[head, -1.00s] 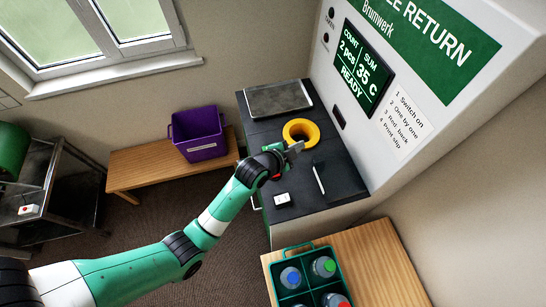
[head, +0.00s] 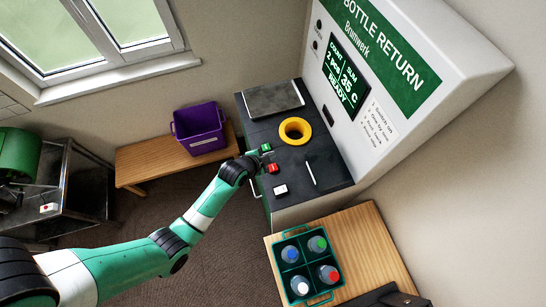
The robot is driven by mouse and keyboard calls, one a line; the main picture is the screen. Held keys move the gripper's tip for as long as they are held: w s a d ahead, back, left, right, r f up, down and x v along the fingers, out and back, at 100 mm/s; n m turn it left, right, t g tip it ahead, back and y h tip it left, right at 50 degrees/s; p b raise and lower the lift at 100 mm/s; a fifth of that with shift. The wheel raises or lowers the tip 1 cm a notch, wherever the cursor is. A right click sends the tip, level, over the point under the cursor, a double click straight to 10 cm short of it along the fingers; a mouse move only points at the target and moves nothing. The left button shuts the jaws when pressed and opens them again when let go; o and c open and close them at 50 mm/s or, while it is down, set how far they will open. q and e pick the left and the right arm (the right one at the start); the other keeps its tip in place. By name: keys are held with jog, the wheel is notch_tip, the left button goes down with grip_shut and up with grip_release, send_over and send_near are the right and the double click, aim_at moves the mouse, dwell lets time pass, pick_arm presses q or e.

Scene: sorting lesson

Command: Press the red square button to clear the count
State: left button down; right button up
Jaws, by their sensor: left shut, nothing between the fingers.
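The red square button (head: 272,168) is on the dark counter of the bottle return machine, near its front left edge. A green button (head: 265,147) lies just behind it, and a white one (head: 280,189) in front. My left gripper (head: 266,155) is shut and empty, beside the red and green buttons at the counter's edge. Whether it touches either cannot be told. The machine's screen (head: 346,78) shows a count of 2 pcs, a sum of 35 C and READY. My right gripper is not in view.
A yellow ring (head: 295,122) surrounds an opening in the counter. A grey tray (head: 274,98) and a pen-like stick (head: 311,173) lie there too. A green crate (head: 282,237) of bottles stands on a wooden table. A purple bin (head: 199,143) is on a bench.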

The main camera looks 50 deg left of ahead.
pick_arm(q)
jog(key=b, duration=0.7)
send_over(271, 169)
notch_tip(271, 169, down, 8)
jog(key=shift+s+r, duration=0.1)
jog(key=shift+f+b, duration=0.35)
jog(key=shift+f, duration=0.05)
dwell(1.1)
jog(key=shift+f+b, duration=0.3)
jog(key=shift+f, duration=0.1)
jog(key=shift+f+b, duration=0.4)
jog(key=shift+f, duration=0.15)
dwell(0.5)
jog(key=shift+r, duration=0.1)
jog(key=shift+r+p, duration=0.85)
jog(key=shift+p, duration=0.05)
